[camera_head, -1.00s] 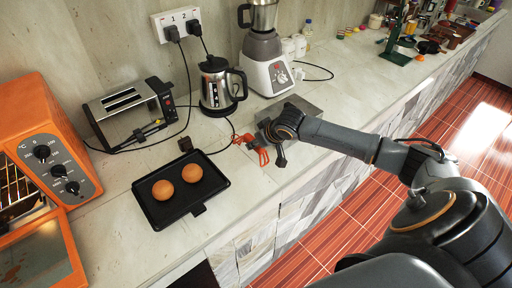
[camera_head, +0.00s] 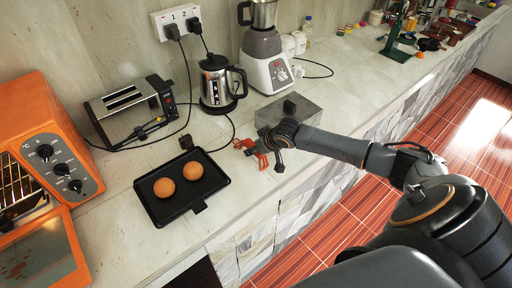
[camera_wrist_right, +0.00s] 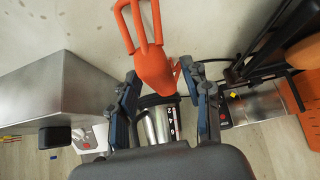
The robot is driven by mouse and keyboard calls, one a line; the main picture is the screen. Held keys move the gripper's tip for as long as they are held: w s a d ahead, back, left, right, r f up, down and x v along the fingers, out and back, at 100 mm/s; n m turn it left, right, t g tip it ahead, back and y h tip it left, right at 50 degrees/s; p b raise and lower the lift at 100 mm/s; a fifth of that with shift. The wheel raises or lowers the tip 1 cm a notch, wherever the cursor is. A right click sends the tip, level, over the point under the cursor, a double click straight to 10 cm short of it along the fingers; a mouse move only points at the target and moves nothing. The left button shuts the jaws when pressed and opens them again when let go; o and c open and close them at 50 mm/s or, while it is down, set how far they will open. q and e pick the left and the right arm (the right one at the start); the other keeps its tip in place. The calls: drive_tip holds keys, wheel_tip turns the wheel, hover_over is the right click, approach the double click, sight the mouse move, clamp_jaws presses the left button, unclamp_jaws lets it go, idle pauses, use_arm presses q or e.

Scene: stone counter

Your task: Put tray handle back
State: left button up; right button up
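An orange-red tray handle (camera_head: 250,147) lies on the counter to the right of the black baking tray (camera_head: 160,215). In the right wrist view the handle (camera_wrist_right: 152,65) has a pronged upper part and a thick lower end. My right gripper (camera_wrist_right: 160,88) is open, with its fingertips on either side of that lower end and visible gaps to it. In the head view the right gripper (camera_head: 268,148) is beside the handle, partly hidden by the wrist. The left gripper is not in view. The tray holds two round brown buns (camera_head: 164,187).
A grey metal box (camera_head: 308,113) stands just behind the right wrist. An orange oven (camera_head: 48,120) with its door open is at the left. A toaster (camera_head: 128,112), kettle (camera_head: 216,85) and blender (camera_head: 264,60) line the wall. A black cable runs behind the handle.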

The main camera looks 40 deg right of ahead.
drive_tip(key=shift+r, duration=0.25)
drive_tip(key=b+v, duration=0.1)
drive_tip(key=v, duration=1.1)
